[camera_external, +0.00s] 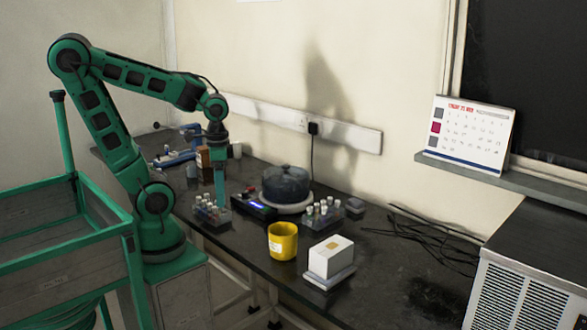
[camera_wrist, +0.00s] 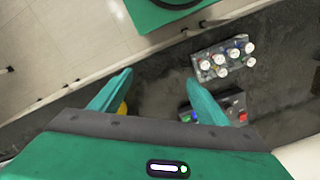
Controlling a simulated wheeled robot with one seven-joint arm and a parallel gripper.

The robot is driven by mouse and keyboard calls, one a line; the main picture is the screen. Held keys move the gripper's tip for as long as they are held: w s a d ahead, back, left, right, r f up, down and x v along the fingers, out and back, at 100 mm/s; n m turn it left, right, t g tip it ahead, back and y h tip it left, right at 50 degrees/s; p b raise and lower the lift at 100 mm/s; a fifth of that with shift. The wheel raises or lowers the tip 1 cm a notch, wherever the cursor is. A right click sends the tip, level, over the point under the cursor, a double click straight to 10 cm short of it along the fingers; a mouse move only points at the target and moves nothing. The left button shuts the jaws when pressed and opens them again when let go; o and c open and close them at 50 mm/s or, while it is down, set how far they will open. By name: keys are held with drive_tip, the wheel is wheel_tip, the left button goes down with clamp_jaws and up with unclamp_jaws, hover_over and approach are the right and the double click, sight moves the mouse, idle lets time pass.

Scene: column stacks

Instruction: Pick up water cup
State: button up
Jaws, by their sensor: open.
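A yellow cup (camera_external: 283,241) with a pale label stands upright near the front edge of the dark bench in the external view. In the wrist view only a small yellow patch (camera_wrist: 123,109) shows beside the left finger; I cannot tell for sure that it is the cup. My gripper (camera_external: 220,203) points down over the bench, to the left of the cup and apart from it, close to a tube rack. In the wrist view my gripper (camera_wrist: 160,78) has its fingers spread wide, with only bare bench between the tips.
A tube rack (camera_external: 211,212) stands by my gripper and also shows in the wrist view (camera_wrist: 223,61). A second rack (camera_external: 323,214), a round dark-lidded device (camera_external: 286,186) and a white box (camera_external: 331,257) surround the cup. Black cables (camera_external: 425,230) lie at right.

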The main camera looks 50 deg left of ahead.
drive_tip(key=c, duration=0.3)
